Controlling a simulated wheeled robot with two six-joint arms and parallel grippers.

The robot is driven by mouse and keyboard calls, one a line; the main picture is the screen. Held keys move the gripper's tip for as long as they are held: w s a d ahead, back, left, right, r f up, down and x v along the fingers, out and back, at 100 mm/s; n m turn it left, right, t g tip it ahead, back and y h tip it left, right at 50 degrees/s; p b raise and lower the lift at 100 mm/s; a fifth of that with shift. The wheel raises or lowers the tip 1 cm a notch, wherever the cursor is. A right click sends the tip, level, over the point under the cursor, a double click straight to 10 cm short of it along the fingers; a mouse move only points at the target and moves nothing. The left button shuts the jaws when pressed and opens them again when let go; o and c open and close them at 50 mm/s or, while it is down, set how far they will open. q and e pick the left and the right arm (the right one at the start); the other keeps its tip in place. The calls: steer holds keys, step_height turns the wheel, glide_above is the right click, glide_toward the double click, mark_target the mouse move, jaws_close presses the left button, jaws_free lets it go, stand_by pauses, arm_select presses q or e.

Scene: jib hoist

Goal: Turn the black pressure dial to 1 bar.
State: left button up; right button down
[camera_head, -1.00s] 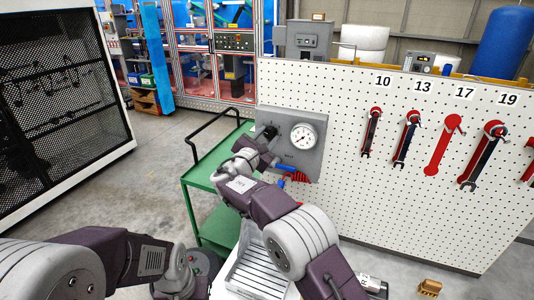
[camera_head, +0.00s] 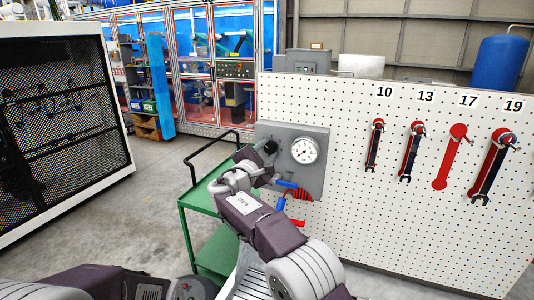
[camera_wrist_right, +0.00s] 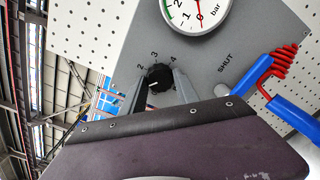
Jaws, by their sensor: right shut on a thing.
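The black pressure dial (camera_wrist_right: 158,78) is on a grey panel (camera_wrist_right: 215,60), with numbers 2, 3 and 4 printed around it. Its white mark points to the lower left in the right wrist view, below the 2; the number 1 is not visible there. My right gripper (camera_wrist_right: 161,92) is shut on the dial, one finger on each side. In the head view the dial (camera_head: 270,146) is a small dark knob at the panel's left, and my right gripper (camera_head: 264,160) reaches it. My left gripper is out of view; only part of that arm shows at the lower left.
A round bar gauge (camera_head: 305,150) sits right of the dial. A blue valve handle (camera_head: 286,184) and red coiled hose (camera_head: 302,194) are below it. The panel hangs on a white pegboard (camera_head: 350,200) with several wrenches. A green cart (camera_head: 198,200) stands to the left.

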steer(key=c, duration=0.9)
jaws_free()
steer(key=b+v, duration=0.4)
steer(key=v, duration=0.5)
steer(key=shift+s, duration=0.1)
steer(key=shift+f, duration=0.1)
